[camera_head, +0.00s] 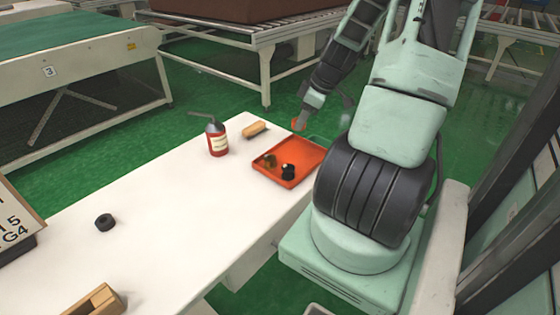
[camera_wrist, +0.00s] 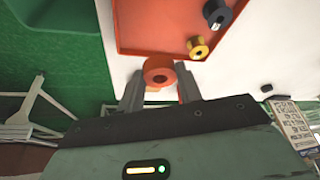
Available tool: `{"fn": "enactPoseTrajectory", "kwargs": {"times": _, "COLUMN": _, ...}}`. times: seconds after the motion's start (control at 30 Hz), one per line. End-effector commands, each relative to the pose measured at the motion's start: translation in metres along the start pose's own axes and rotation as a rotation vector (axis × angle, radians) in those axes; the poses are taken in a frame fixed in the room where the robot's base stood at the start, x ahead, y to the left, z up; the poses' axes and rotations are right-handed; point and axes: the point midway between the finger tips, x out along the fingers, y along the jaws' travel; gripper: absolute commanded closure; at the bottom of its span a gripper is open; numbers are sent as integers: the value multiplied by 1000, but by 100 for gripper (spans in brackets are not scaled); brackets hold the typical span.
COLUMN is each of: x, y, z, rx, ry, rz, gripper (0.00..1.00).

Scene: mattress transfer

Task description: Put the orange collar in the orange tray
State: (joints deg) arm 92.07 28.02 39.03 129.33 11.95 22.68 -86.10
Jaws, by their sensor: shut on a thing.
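In the head view the collar (camera_head: 298,123) shows at the end of my gripper (camera_head: 303,118), near the far edge of the orange tray (camera_head: 303,160). The collar appears raised above the table; its exact height is hard to tell. The tray also shows in the wrist view (camera_wrist: 155,25), just beyond the collar. A brass collar (camera_head: 269,161) and a black collar (camera_head: 288,171) lie in the tray.
A red oil can (camera_head: 217,138) and a wooden-coloured piece (camera_head: 255,129) stand left of the tray on the white table (camera_head: 160,215). A black ring (camera_head: 104,222) and a wooden block (camera_head: 95,302) lie farther left. The tray's right part is bare.

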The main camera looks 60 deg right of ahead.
Motion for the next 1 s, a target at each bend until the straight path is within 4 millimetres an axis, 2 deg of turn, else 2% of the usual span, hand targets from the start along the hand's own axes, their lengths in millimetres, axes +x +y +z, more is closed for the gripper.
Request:
{"fn": "enactPoseTrajectory", "kwargs": {"times": 0.3, "x": 45, "y": 0, "z": 22, "rx": -3, "ry": 1, "rz": -6, "gripper": 88}}
{"fn": "enactPoseTrajectory", "kwargs": {"times": 0.57, "x": 65, "y": 1, "z": 31, "rx": -2, "ry": 1, "rz": -3, "gripper": 88}}
{"fn": "enactPoseTrajectory", "kwargs": {"times": 0.73, "x": 88, "y": 0, "z": 40, "rx": -1, "ry": 2, "rz": -6, "gripper": 88}}
{"fn": "enactPoseTrajectory", "kwargs": {"times": 1.0, "x": 91, "y": 1, "z": 42, "rx": -2, "ry": 1, "rz": -1, "gripper": 88}}
